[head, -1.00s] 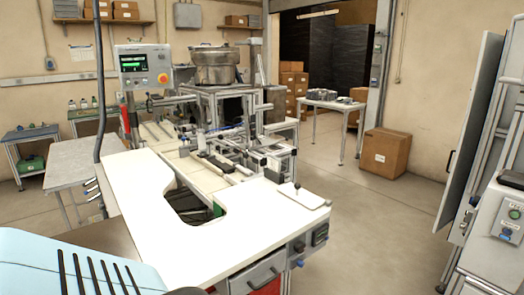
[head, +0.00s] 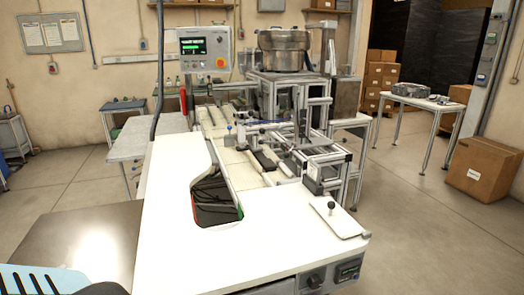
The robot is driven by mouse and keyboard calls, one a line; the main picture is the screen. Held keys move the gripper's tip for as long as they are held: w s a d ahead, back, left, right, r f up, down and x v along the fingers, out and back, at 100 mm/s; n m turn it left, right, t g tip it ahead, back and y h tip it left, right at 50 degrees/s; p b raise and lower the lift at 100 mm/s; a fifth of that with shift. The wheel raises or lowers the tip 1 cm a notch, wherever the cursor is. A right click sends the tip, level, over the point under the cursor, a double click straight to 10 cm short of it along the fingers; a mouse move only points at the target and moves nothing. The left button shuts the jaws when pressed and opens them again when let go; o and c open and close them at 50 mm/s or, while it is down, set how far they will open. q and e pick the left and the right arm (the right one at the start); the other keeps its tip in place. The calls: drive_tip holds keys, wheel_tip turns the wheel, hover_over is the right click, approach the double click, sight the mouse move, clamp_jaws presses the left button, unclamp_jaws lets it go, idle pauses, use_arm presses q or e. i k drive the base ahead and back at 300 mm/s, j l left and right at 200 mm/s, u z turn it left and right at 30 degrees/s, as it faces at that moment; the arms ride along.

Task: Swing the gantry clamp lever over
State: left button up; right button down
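The aluminium gantry frame (head: 324,160) stands on the machine bed beyond the white worktop, right of the middle of the head view. Small dark and metal fittings (head: 262,134) crowd around it; they are too small for me to tell which is the clamp lever or how it lies. A black-knobbed pin (head: 331,207) stands upright on a white plate at the worktop's right corner; I cannot tell whether it belongs to the gantry. Neither of my grippers is in view.
The white worktop (head: 240,250) has a dark cut-out bin (head: 213,200). A control screen (head: 205,48) and a steel bowl (head: 284,52) stand behind. A table (head: 425,102) and a cardboard box (head: 484,168) are at the right. The floor between is clear.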

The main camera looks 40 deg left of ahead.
sight(287, 155)
drive_tip(key=i+l+u, duration=0.1)
drive_tip(key=u, duration=0.35)
drive_tip(key=i+l+u, duration=0.2)
drive_tip(key=u, duration=0.2)
drive_tip(key=i+l+u, duration=0.25)
drive_tip(key=u, duration=0.2)
drive_tip(key=i+l+u, duration=0.15)
drive_tip(key=l+u, duration=0.15)
drive_tip(key=u, duration=0.15)
drive_tip(key=i+l+u, duration=0.1)
drive_tip(key=l+u, duration=0.3)
drive_tip(key=i+l+u, duration=0.15)
drive_tip(key=l+u, duration=0.15)
drive_tip(key=l, duration=0.2)
drive_tip(key=l+u, duration=0.3)
drive_tip(key=l, duration=0.2)
drive_tip(key=i+j, duration=0.15)
drive_tip(key=j, duration=0.15)
drive_tip(key=i+j, duration=0.15)
drive_tip(key=j, duration=0.2)
